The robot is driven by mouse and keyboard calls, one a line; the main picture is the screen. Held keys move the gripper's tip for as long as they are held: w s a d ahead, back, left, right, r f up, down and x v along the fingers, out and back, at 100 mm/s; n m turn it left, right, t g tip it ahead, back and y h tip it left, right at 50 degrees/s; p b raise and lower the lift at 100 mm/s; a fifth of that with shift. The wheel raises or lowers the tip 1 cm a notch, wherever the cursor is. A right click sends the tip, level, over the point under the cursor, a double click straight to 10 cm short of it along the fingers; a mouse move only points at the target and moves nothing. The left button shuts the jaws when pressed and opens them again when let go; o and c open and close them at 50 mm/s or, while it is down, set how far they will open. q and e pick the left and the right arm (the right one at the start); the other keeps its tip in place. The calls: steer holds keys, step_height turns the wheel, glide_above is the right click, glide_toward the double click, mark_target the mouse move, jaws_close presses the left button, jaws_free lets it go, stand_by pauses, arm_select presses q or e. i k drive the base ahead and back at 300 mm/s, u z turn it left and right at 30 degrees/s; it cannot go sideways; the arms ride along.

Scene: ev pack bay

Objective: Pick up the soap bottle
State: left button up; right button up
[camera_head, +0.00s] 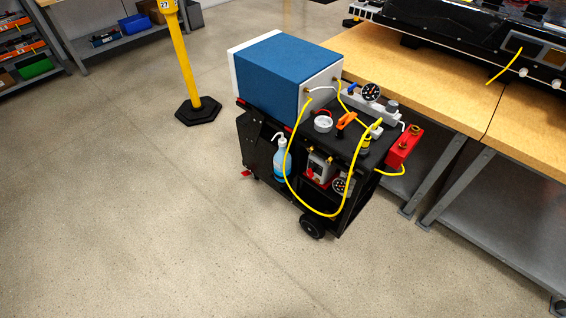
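The soap bottle (281,160) is a blue bottle with a white pump or spray top. It stands upright at the left part of the black cart (258,157), below the blue box, and its base is partly hard to make out against the dark cart. Neither of my grippers shows in the head view.
A blue box (285,68) sits on the cart, with a yellow hose (292,190) looping down the front. A wooden workbench (405,70) stands to the right. A yellow post (182,55) on a black base stands behind left. The floor in front is clear.

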mark_target(278, 158)
steer(key=k, duration=0.6)
steer(key=z, duration=0.9)
steer(key=i, duration=1.1)
steer(key=u, duration=0.05)
